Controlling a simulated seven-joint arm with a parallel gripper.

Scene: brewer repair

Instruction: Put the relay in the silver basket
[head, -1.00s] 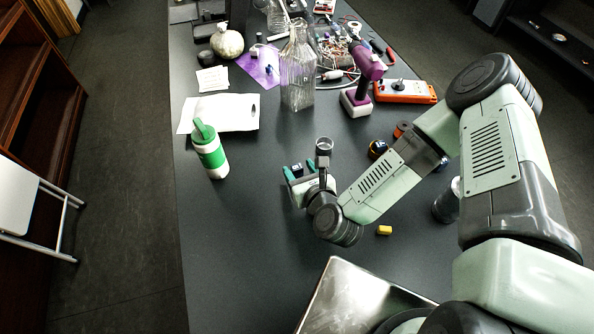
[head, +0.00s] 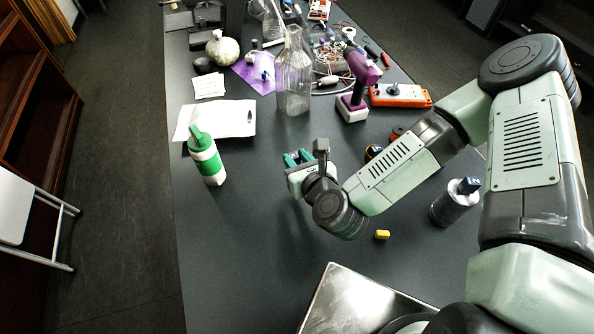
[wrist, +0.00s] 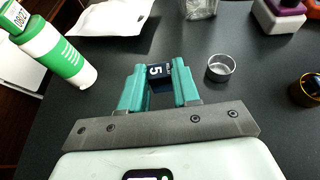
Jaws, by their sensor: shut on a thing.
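The relay is a small dark block with a white "5" (wrist: 158,74), held between the two teal fingertips of my gripper (wrist: 158,88). My gripper is shut on it, and in the head view my gripper (head: 298,158) is over the middle of the table. The silver basket, a small round open metal cup (wrist: 221,67), stands on the table to the right of the fingers in the wrist view. It looks empty. In the head view it is hidden behind my wrist.
A yellow piece (head: 382,234) and a grey canister (head: 454,204) are right. The front left table is clear.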

